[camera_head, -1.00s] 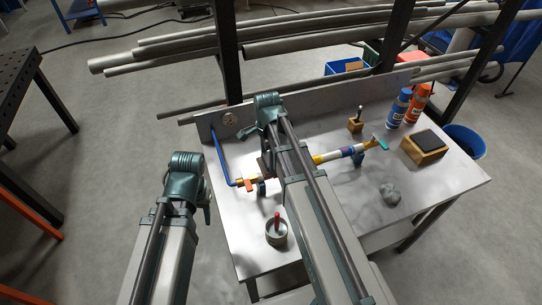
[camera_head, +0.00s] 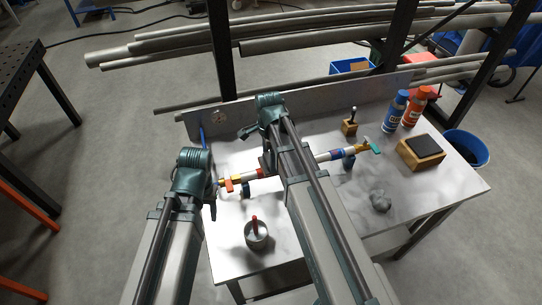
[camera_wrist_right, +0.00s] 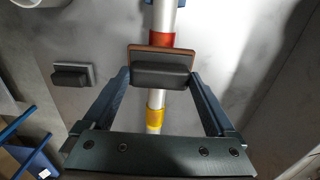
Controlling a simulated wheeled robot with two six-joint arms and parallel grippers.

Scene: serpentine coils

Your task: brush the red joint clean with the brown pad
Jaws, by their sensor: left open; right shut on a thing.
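The red joint (camera_wrist_right: 162,40) is a band on the pale pipe (camera_wrist_right: 167,15) in the right wrist view. The brown pad (camera_wrist_right: 134,54), with a dark grip block, is held between the fingertips of my right gripper (camera_wrist_right: 162,76). It lies across the pipe in that view, just below the red joint and overlapping its lower edge; I cannot tell whether it touches.
A yellow band (camera_wrist_right: 154,117) sits lower on the pipe. Another dark-gripped pad (camera_wrist_right: 72,77) lies beside the pipe. The table (camera_head: 330,215) also holds a cup (camera_head: 256,238), a grey lump (camera_head: 380,201), a wooden block (camera_head: 421,155) and blue (camera_head: 393,108) and orange (camera_head: 415,107) bottles.

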